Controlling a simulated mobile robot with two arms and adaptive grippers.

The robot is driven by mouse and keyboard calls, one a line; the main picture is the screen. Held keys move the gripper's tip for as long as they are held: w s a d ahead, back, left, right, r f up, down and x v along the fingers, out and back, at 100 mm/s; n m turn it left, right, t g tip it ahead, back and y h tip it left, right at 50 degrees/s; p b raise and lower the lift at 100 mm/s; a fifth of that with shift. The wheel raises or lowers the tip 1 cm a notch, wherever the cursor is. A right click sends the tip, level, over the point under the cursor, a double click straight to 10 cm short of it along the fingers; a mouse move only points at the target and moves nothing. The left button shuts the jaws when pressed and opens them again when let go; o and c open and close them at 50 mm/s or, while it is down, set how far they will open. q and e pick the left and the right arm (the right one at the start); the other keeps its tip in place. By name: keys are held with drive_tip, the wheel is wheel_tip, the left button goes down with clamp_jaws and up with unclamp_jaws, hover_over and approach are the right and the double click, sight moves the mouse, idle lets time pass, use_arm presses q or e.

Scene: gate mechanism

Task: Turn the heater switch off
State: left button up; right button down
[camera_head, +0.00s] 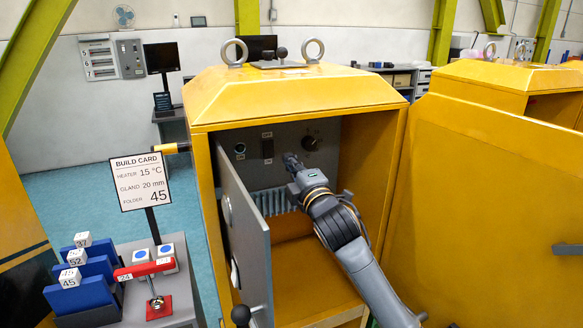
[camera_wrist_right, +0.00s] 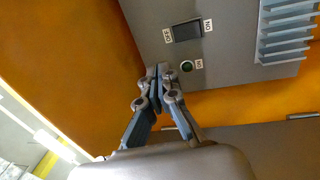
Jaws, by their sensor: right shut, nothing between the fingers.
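The heater switch is a dark rectangular rocker (camera_head: 267,148) on the grey panel inside the open yellow cabinet. In the right wrist view the rocker (camera_wrist_right: 187,31) sits between an OFF label on its left and an ON label on its right. Which side is pressed in I cannot tell. A round green lamp (camera_head: 240,149) is beside it, also in the right wrist view (camera_wrist_right: 187,66). My right gripper (camera_head: 290,159) is shut and empty in front of the panel, to the right of and slightly below the switch; its fingertips (camera_wrist_right: 160,73) appear apart from the rocker.
A dial (camera_head: 311,143) is right of the switch, and a grey finned block (camera_head: 272,202) lies below. The cabinet's grey door (camera_head: 247,245) stands open at the left. A build card (camera_head: 141,182) reads heater 15 °C. Blue folders (camera_head: 78,290) stand on a side table.

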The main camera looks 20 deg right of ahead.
drive_tip(key=shift+s, duration=0.15)
idle(0.3)
drive_tip(key=s+d+f+m+g, duration=0.1)
drive_tip(key=s+f+m+g, duration=0.15)
drive_tip(key=f, duration=1.15)
drive_tip(key=s+f+m+g, duration=0.1)
drive_tip(key=f+m+g, duration=0.15)
drive_tip(key=f, duration=1.15)
drive_tip(key=s+d+f+m+g, duration=0.1)
drive_tip(key=f+m+g, duration=0.15)
drive_tip(key=f, duration=1.15)
drive_tip(key=s+f+m+g, duration=0.1)
drive_tip(key=s+f+g, duration=0.1)
drive_tip(key=s+f, duration=0.7)
drive_tip(key=s+f+m+g, duration=0.2)
drive_tip(key=s+f, duration=0.5)
drive_tip(key=f, duration=0.4)
drive_tip(key=s+f+m+g, duration=0.1)
drive_tip(key=s+f, duration=0.5)
drive_tip(key=s, duration=0.7)
drive_tip(key=s+a+f+m+g, duration=0.1)
drive_tip(key=s+f, duration=0.5)
drive_tip(key=s, duration=0.8)
drive_tip(key=s+a+f+m+g+b, duration=0.1)
drive_tip(key=s+f+m+g, duration=0.2)
drive_tip(key=s, duration=1)
wheel_tip(320, 180, down, 4)
drive_tip(key=shift+s+r+g+h, duration=0.15)
drive_tip(key=shift+r+g+h, duration=0.15)
drive_tip(key=shift+g, duration=0.75)
